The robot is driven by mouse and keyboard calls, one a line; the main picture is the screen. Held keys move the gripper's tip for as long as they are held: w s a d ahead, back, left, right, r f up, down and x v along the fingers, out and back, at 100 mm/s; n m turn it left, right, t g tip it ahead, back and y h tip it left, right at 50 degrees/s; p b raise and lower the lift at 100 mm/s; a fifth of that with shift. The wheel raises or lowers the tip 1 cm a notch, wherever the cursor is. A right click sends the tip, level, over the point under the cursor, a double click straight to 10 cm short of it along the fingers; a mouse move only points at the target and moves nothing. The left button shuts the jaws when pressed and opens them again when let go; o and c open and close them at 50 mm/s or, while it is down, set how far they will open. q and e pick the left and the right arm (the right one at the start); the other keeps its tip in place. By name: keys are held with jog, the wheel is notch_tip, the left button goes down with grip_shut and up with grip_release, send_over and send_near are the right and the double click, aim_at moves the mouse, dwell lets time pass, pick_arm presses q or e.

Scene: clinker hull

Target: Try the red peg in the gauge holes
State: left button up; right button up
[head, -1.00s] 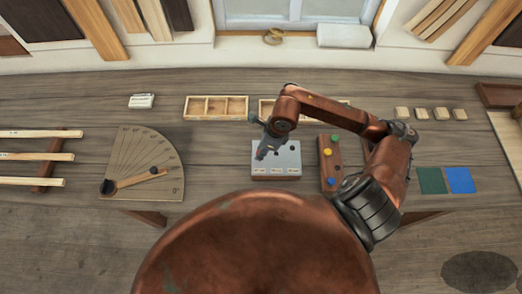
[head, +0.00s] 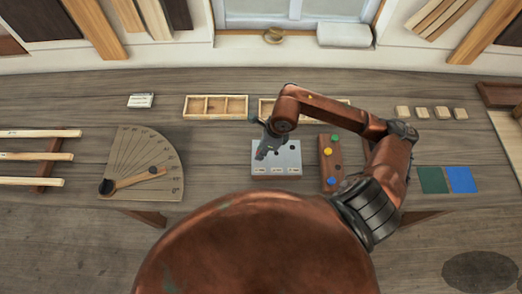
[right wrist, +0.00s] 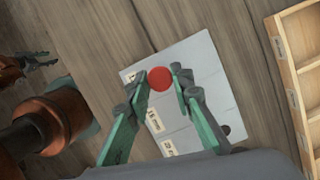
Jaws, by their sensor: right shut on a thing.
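The red peg (right wrist: 160,79) shows end-on as a round red top in the right wrist view. My right gripper (right wrist: 160,77) is shut on it, one green-and-grey finger on each side. The grey gauge plate (right wrist: 196,58) lies below it; in the head view the plate (head: 287,158) sits on the bench with labels along its front edge. One dark hole (right wrist: 225,130) shows at one end of the plate; fingers cover other parts. I cannot tell whether the peg is in a hole or above one. My left gripper (right wrist: 40,61) is small at the wrist view's left edge.
A peg rack (head: 326,170) with green, yellow and blue pegs stands right of the plate. Divided wooden trays (head: 216,96) lie behind it. An angle board (head: 133,150) lies left. Small blocks (head: 402,112) and green and blue squares (head: 461,180) lie right.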

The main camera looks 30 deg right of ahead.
jog(key=shift+r, duration=0.1)
jog(key=shift+r+p, duration=0.6)
jog(key=shift+r, duration=1)
jog(key=shift+f, duration=0.1)
jog(key=shift+f+b, duration=0.95)
jog(key=shift+b, duration=0.2)
jog(key=shift+f, duration=0.15)
jog(key=shift+f+b, duration=0.25)
jog(key=shift+b, duration=0.3)
jog(key=shift+f+b, duration=0.3)
jog(key=shift+b, duration=0.05)
jog(key=shift+r, duration=0.1)
